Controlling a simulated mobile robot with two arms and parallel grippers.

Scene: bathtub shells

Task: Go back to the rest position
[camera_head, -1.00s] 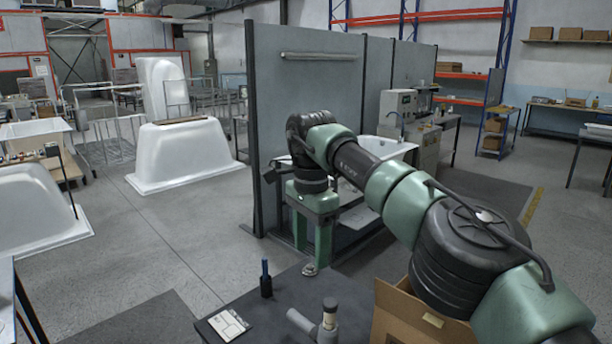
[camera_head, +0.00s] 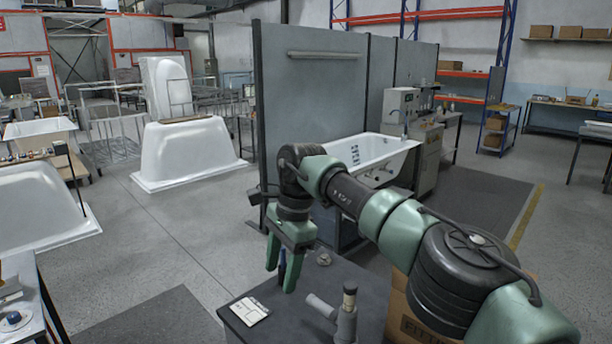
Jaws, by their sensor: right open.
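My right arm reaches in from the lower right in the head view. Its gripper (camera_head: 280,278) hangs over the near dark table (camera_head: 290,330) with two green fingers pointing down, spread apart. A blue-handled tool (camera_head: 282,266) shows in the gap between the fingers. It looks to stand behind them, and I cannot tell whether they touch it. I see nothing held. My left gripper is not in view.
On the near table are a white card (camera_head: 250,311), a grey pipe fitting (camera_head: 346,318) and a small metal part (camera_head: 323,259). A cardboard box (camera_head: 400,310) stands under my arm. White tub shells (camera_head: 185,155) stand at left. A grey partition (camera_head: 310,100) rises behind.

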